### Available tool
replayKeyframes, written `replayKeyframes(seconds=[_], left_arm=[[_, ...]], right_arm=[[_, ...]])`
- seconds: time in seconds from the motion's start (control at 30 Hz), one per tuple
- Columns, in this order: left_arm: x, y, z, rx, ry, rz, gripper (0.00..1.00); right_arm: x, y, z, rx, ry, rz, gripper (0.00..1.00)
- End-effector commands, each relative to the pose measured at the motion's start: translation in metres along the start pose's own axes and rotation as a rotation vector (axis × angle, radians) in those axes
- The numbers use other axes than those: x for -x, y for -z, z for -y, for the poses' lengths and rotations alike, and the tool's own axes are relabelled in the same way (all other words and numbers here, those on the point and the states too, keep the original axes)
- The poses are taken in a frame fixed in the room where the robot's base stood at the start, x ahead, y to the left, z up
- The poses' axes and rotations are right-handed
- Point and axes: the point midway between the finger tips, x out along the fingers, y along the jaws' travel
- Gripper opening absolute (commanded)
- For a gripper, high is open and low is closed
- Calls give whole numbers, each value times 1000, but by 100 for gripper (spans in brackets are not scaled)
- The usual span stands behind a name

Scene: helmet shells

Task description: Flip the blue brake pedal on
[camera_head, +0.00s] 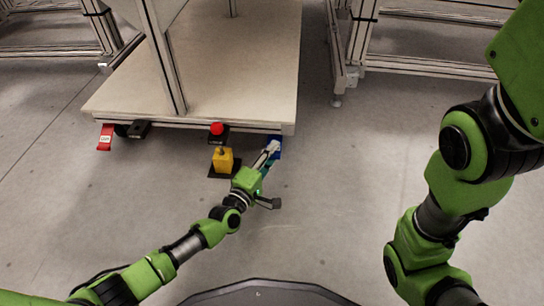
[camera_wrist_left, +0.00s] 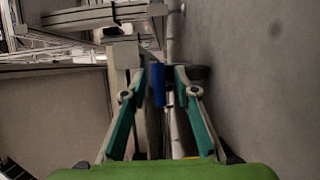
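The blue brake pedal (camera_head: 275,144) is by the front right corner of the table, below its edge, partly hidden by my left gripper. My left gripper (camera_head: 269,153) reaches up to it from the front. In the left wrist view, a blue upright part (camera_wrist_left: 158,85) shows between the tips of the two green-lined fingers of the gripper (camera_wrist_left: 161,76). The fingers lean inward but stand apart, with a gap beside the blue part. I cannot tell whether a finger touches it. My right arm shows at the right, but its gripper is out of view.
A yellow box (camera_head: 223,160) stands left of my left gripper. A red button (camera_head: 217,129) on a black base, a black box (camera_head: 140,129) and a red tag (camera_head: 105,138) line the front edge of the table (camera_head: 240,90). The floor in front is clear.

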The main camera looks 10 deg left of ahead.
Motion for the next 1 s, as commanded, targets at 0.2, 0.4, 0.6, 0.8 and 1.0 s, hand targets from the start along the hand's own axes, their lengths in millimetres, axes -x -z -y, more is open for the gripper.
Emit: replayKeyframes(seconds=[0.2,0.4,0.6,0.8,1.0], left_arm=[[-1,0,0,0,0,0,28],[-1,0,0,0,0,-1,0],[-1,1,2,-6,-7,-5,0],[-2,4,9,-36,-71,-13,0],[-1,2,9,-50,-114,-3,0]], right_arm=[[0,0,0,0,0,0,50],[0,0,0,0,0,0,50],[0,0,0,0,0,0,50],[0,0,0,0,0,0,50],[0,0,0,0,0,1,50]])
